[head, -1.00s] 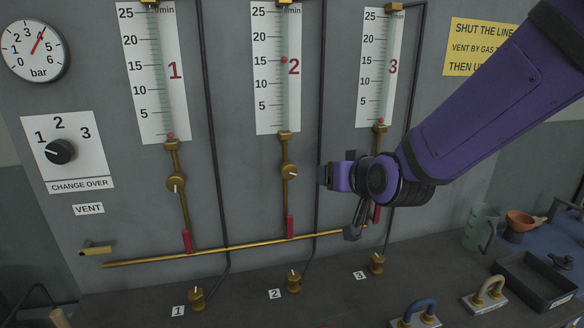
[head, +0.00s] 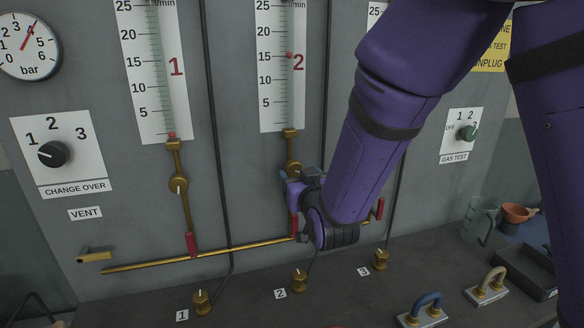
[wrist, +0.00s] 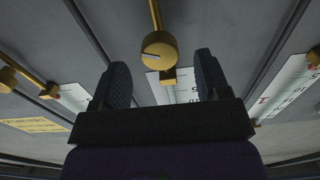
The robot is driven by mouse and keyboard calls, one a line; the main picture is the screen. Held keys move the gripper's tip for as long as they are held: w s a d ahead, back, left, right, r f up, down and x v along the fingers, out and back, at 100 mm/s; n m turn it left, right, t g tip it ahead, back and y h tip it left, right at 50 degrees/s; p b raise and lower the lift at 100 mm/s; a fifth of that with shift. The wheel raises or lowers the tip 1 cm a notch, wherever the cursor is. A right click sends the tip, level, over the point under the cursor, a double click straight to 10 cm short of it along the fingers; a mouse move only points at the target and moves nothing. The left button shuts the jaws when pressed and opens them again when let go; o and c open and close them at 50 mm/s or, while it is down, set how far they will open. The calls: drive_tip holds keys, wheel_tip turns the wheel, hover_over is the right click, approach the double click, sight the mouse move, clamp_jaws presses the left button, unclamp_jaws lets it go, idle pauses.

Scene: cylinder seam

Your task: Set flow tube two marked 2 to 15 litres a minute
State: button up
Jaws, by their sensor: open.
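Flow tube two (head: 283,95) is a clear tube on a white scale marked with a red 2. Its red float (head: 290,55) sits at about the 15 mark. Its round brass knob (head: 293,168) is below the tube, partly hidden by my gripper (head: 287,178). In the wrist view, a brass knob (wrist: 160,48) with a pale pointer line shows between the tips of my open gripper (wrist: 162,62). Gaps show on both sides of the knob, and the fingers do not appear to touch it.
Flow tube one (head: 152,90), with its float near the bottom, stands left with its own knob (head: 178,184). A brass pipe (head: 160,262) and red-handled valves run below. My arm covers most of tube three. Brass bench valves (head: 300,280) stand below.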

sight(295, 172)
drive_tip(key=shift+x, duration=3.05)
drive_tip(key=c, duration=0.9)
